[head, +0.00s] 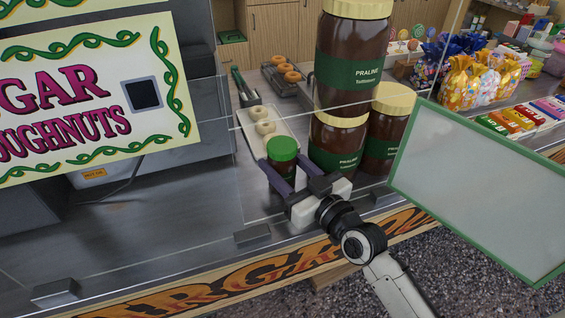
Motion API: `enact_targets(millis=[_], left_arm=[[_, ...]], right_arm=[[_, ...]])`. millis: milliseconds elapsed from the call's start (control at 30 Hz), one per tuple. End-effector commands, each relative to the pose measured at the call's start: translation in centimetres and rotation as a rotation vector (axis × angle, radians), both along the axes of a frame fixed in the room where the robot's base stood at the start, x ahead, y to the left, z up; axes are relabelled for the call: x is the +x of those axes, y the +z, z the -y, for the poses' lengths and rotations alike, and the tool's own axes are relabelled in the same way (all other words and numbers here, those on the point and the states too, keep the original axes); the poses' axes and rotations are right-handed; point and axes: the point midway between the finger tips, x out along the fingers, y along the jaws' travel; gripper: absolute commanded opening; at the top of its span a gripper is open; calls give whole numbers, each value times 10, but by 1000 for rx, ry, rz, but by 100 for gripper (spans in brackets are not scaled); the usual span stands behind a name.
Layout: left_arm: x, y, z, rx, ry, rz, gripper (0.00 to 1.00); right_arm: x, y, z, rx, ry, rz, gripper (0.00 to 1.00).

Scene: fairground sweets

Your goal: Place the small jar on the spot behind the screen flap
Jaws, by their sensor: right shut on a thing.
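The small jar (282,149) has a green lid and a dark body. My right gripper (284,170) is shut on it, one finger on each side, and holds it upright over the counter just left of the big praline jars. The fingers hide part of its body. A clear screen (200,172) runs along the counter's front, with thin pane edges around my right arm. I cannot tell which pane is the flap, or whether the jar touches the counter. No marked spot can be made out. My left gripper is not in view.
Large brown praline jars (347,68) stand stacked close right of the small jar. A tray (284,122) with pale doughnuts lies behind it. A green-framed board (480,185) is at right, a doughnut sign (85,95) at left. The metal counter (150,225) is clear at front left.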

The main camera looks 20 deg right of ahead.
Motion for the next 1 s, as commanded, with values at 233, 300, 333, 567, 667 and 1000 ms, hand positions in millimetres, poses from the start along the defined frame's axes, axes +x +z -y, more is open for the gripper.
enact_targets(millis=[233, 300, 333, 567, 667, 1000], left_arm=[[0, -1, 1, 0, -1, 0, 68], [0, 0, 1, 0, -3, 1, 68], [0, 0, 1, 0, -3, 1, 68], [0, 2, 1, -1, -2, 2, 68], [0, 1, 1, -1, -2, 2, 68], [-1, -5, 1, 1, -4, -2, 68]], right_arm=[[0, -3, 0, 0, 0, -1, 65], [0, -3, 0, 0, 0, -1, 65], [0, -3, 0, 0, 0, -1, 65], [-2, 0, 1, -1, 0, -2, 65], [-15, -2, 5, -3, -1, -3, 65], [-83, -2, 25, -4, 1, -5, 65]])
